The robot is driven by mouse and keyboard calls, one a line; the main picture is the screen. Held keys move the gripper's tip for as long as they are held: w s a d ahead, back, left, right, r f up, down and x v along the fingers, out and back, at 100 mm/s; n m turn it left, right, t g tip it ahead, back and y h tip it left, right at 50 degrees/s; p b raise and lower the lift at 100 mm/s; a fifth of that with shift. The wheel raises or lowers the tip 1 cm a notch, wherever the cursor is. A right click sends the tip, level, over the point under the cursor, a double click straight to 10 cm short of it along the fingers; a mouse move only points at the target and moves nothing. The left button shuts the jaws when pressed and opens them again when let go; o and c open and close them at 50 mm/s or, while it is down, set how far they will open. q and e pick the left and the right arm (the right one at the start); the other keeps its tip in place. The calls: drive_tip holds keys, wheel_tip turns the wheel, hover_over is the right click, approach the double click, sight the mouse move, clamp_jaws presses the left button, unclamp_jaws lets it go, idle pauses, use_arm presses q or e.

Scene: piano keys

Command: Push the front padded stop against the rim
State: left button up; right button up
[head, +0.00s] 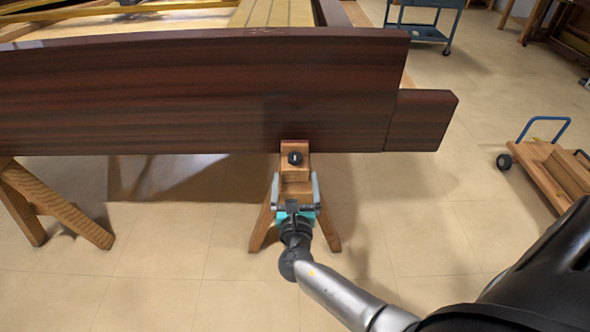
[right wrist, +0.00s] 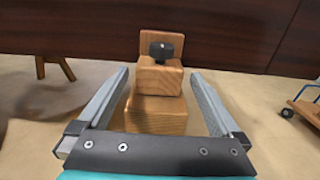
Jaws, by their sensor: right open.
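The dark red-brown wooden rim (head: 200,95) spans the upper part of the head view and backs the right wrist view (right wrist: 80,28). The front stop (head: 296,174) is a stepped light-wood block with a black knob (head: 295,158), on a splayed wooden stand below the rim's lower edge. It also shows in the right wrist view (right wrist: 160,79), its upright end overlapping the rim in the picture. I cannot tell whether they touch, and no padding is distinct. My right gripper (head: 295,177) is open, its fingers (right wrist: 159,75) either side of the stop in the picture. My left gripper is out of view.
A wooden trestle (head: 58,205) stands at the left under the rim. A low wooden dolly (head: 548,170) with a blue handle is at the right. A blue-grey cart (head: 425,32) stands at the back. The tiled floor between is mostly clear.

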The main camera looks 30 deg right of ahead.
sight(295, 171)
drive_tip(key=b+x, duration=0.1)
drive_tip(key=x, duration=0.3)
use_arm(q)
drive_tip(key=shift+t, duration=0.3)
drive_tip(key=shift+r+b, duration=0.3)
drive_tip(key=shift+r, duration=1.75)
use_arm(e)
drive_tip(key=shift+x, duration=0.85)
clamp_jaws()
